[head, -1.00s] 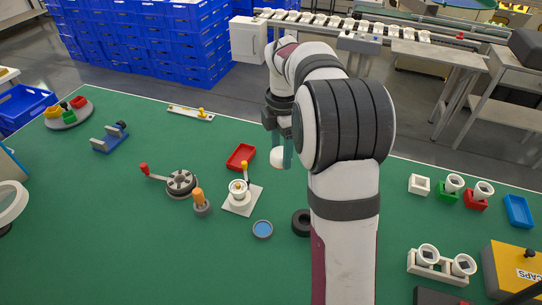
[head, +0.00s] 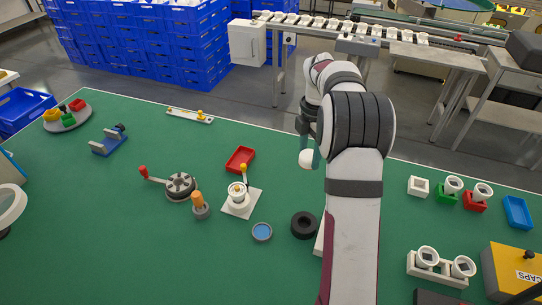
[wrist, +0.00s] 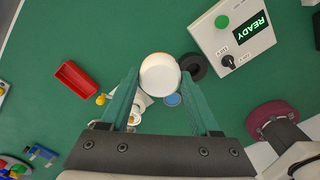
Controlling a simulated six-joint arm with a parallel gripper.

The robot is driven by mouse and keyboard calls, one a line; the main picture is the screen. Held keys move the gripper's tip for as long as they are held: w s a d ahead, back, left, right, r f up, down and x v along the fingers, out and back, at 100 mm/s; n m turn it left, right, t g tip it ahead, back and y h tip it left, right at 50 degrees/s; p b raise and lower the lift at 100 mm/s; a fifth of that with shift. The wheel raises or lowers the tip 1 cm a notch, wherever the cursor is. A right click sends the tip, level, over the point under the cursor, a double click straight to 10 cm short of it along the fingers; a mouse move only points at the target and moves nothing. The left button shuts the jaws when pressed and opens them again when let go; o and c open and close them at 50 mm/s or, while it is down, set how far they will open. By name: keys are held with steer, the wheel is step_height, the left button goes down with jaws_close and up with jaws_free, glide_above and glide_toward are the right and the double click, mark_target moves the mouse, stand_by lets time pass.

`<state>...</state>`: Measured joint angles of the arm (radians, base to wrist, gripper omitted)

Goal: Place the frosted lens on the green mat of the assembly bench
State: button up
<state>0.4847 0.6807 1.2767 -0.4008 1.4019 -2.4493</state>
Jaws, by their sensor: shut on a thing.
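The frosted lens (wrist: 160,72) is a round white dome held between the green fingertips of my gripper (wrist: 161,84) in the wrist view. In the head view the lens (head: 306,159) shows below the gripper (head: 309,148), in the air over the green mat (head: 100,225). My gripper is shut on the lens. The mat covers the bench top, and the lens appears apart from it. My forearm hides part of the mat to the right of the lens in the head view.
Near the lens are a red tray (head: 240,159), a white fixture with a yellow-tipped lever (head: 238,197), a blue-topped round dish (head: 262,232) and a black ring (head: 304,225). A box reading READY (wrist: 222,45) shows in the wrist view. The mat's left front is bare.

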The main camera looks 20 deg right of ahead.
steer(key=d+f, duration=0.5)
steer(key=w+a+f, duration=0.4)
steer(key=w, duration=0.1)
steer(key=w+a+f, duration=0.2)
steer(key=w, duration=0.1)
steer(key=shift+a+f, duration=0.25)
steer(key=shift+a, duration=0.05)
steer(key=shift+w+a+f, duration=0.1)
steer(key=shift+w+f, duration=0.1)
steer(key=shift+f, duration=1.9)
steer(key=shift+f, duration=0.1)
steer(key=o, duration=1.3)
